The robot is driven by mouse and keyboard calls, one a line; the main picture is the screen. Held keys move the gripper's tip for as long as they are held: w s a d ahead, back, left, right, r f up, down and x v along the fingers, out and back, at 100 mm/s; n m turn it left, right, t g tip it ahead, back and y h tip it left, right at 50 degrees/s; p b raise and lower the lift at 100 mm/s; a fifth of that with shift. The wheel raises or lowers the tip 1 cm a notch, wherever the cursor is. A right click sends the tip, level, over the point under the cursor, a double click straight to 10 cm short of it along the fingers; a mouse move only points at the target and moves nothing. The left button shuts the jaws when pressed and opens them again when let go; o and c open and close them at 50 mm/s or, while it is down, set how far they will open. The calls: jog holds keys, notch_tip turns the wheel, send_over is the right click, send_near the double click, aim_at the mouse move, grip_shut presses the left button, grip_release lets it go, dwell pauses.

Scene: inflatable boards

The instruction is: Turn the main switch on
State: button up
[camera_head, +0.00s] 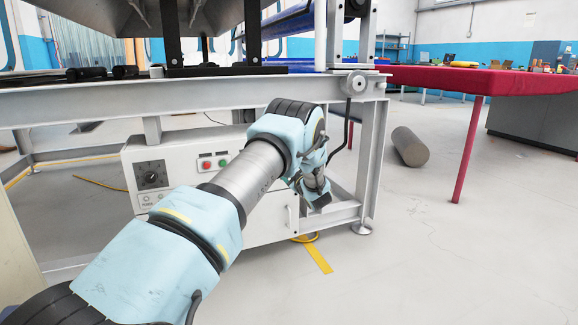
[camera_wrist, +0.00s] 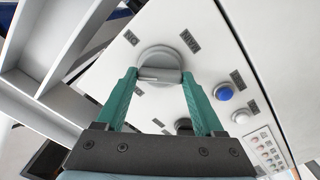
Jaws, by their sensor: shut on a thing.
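The main switch (camera_wrist: 160,58) is a round grey knob with a raised grip bar, on a light panel in the wrist view. The label "MAIN" (camera_wrist: 190,40) is beside it and the label "ON" (camera_wrist: 131,38) is on its other side. My gripper (camera_wrist: 159,75) has its two green fingers on either side of the knob's bar and is shut on it. The bar lies roughly across the picture, between the fingertips. In the head view my arm reaches to the right part of the control cabinet (camera_head: 265,226); the switch and fingertips are hidden there.
A blue button (camera_wrist: 223,92) and a white button (camera_wrist: 240,117) are near the switch. The cabinet front has a dial (camera_head: 152,174), a red button (camera_head: 207,165) and a green button (camera_head: 223,163). A steel frame (camera_head: 374,150) stands around it. Open floor lies to the right.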

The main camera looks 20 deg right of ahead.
jog(key=shift+m+p, duration=1.7)
jog(key=shift+m, duration=2.5)
jog(key=shift+f, duration=0.1)
jog(key=o, duration=1.4)
jog(key=s+p, duration=0.1)
jog(key=s, duration=0.2)
jog(key=s+d+p, duration=0.1)
jog(key=s, duration=0.3)
jog(key=s+p, duration=0.1)
jog(key=s, duration=0.2)
jog(key=shift+s+d, duration=0.2)
jog(key=shift+s, duration=0.2)
